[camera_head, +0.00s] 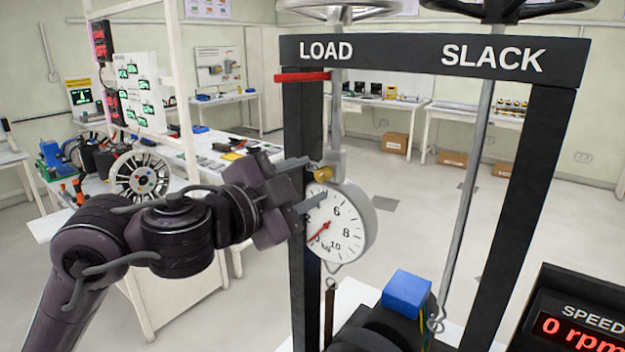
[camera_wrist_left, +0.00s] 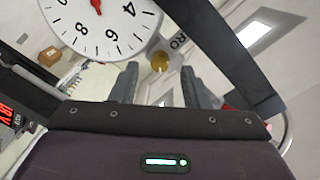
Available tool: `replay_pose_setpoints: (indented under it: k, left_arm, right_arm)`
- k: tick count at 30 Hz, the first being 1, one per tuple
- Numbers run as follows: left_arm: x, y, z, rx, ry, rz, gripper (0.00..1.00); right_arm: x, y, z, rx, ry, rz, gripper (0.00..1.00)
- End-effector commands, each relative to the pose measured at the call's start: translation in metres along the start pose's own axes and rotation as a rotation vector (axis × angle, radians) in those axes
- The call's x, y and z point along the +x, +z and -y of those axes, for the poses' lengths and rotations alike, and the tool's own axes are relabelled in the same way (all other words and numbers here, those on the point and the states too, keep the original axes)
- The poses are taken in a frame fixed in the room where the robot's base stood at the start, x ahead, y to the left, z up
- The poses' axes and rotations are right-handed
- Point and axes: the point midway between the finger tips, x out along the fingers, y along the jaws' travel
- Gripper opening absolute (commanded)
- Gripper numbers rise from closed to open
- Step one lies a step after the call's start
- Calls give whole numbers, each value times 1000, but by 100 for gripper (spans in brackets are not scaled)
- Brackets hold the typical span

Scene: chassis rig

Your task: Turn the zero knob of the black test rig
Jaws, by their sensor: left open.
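The black test rig (camera_head: 302,240) is a dark frame whose top beam reads LOAD and SLACK. A round white dial scale (camera_head: 345,222) hangs under LOAD, its red pointer toward the lower left. The brass zero knob (camera_head: 323,173) sits at the dial's top left. My left gripper (camera_head: 311,181) is open beside the knob. In the left wrist view the knob (camera_wrist_left: 160,61) appears between the two fingertips (camera_wrist_left: 159,76), with gaps on both sides. The wrist view also shows the dial (camera_wrist_left: 98,22) and part of a label reading RO.
A blue block (camera_head: 406,294) sits on dark equipment below the dial. A black SPEED display (camera_head: 575,325) reading 0 rpm stands at the lower right. A cluttered bench (camera_head: 190,160) stands behind my left arm. A red bar (camera_head: 302,76) juts out below the beam, above my gripper.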

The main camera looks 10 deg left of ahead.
Motion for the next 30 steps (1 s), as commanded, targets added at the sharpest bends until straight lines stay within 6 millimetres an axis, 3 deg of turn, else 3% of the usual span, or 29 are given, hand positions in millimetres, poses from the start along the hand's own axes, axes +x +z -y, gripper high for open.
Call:
replay_pose_setpoints:
  k: [6, 10, 30]
  left_arm:
    - [-37, 1, -1, 5, -2, 2, 42]
    - [-50, 1, -1, 2, 0, 1, 42]
    - [-53, 0, -1, 0, 1, 1, 42]
  right_arm:
    - [5, 0, -2, -1, 2, 0, 0]
    - [6, 1, -2, -1, 2, 0, 0]
    - [6, -1, -2, -1, 2, -2, 0]
